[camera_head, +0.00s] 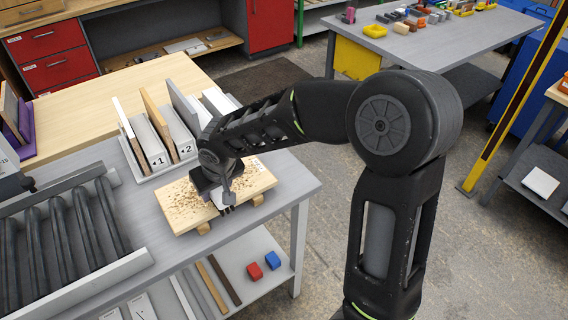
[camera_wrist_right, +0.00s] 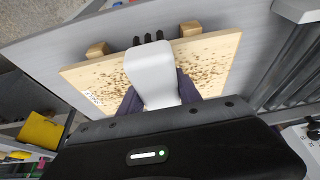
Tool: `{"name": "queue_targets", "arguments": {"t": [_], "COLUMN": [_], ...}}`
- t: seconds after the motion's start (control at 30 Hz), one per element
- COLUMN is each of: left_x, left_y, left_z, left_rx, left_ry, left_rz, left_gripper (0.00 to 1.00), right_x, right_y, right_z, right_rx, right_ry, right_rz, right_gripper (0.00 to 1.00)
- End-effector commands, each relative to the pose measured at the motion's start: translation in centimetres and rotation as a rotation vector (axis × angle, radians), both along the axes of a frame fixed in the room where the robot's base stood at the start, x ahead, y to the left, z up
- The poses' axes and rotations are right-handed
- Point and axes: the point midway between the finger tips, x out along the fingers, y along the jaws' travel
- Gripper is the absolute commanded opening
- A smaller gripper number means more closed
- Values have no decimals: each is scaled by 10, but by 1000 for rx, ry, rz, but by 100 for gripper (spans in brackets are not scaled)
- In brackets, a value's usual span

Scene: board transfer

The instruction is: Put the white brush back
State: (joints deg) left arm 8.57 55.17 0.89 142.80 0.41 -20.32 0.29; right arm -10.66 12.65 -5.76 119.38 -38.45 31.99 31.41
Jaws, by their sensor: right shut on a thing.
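The white brush (camera_wrist_right: 153,75) is in my right gripper (camera_wrist_right: 155,98), with its dark bristles at the far end in the right wrist view. My right gripper (camera_head: 222,190) is shut on the brush over a light wooden board (camera_head: 257,182). In the head view only a bit of the white brush (camera_head: 220,199) shows below the gripper. The board lies on wooden blocks and carries brown shavings; it also shows in the right wrist view (camera_wrist_right: 218,60). I cannot tell whether the bristles touch it.
A white rack (camera_head: 150,176) with upright boards and blocks marked 1 and 2 stands behind the wooden board. A roller conveyor (camera_head: 125,267) is at the left.

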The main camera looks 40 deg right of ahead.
Motion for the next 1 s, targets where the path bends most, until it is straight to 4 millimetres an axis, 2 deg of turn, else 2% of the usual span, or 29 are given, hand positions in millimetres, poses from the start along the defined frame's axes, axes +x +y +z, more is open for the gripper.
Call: {"name": "queue_targets", "arguments": {"t": [0.17,0.27,0.37,0.5,0.6,0.7,0.8,1.0], "left_x": [0,1,2,2,3,3,3,3], "left_y": [0,-1,-1,-1,-1,-2,-2,-2], "left_z": [-2,-5,-9,-15,-18,-19,-19,-19], "left_rx": [-1,-2,-2,-4,-5,-6,-6,-6], "left_ry": [-1,-3,-4,-7,-8,-9,-10,-10], "left_rz": [-1,-1,-2,-2,-3,-3,-3,-3], "left_gripper": [0,0,0,0,0,0,0,0], "right_x": [7,19,33,47,50,50,50,50], "right_y": [-15,-42,-85,-154,-195,-222,-233,-234], "right_z": [1,5,10,21,30,36,40,41], "right_rx": [-4,-8,-12,-7,-2,0,1,0], "right_ry": [3,8,16,20,14,6,0,-1], "right_rz": [-12,-28,-45,-55,-47,-35,-26,-22], "right_gripper": [0,0,0,0,0,0,0,0]}}
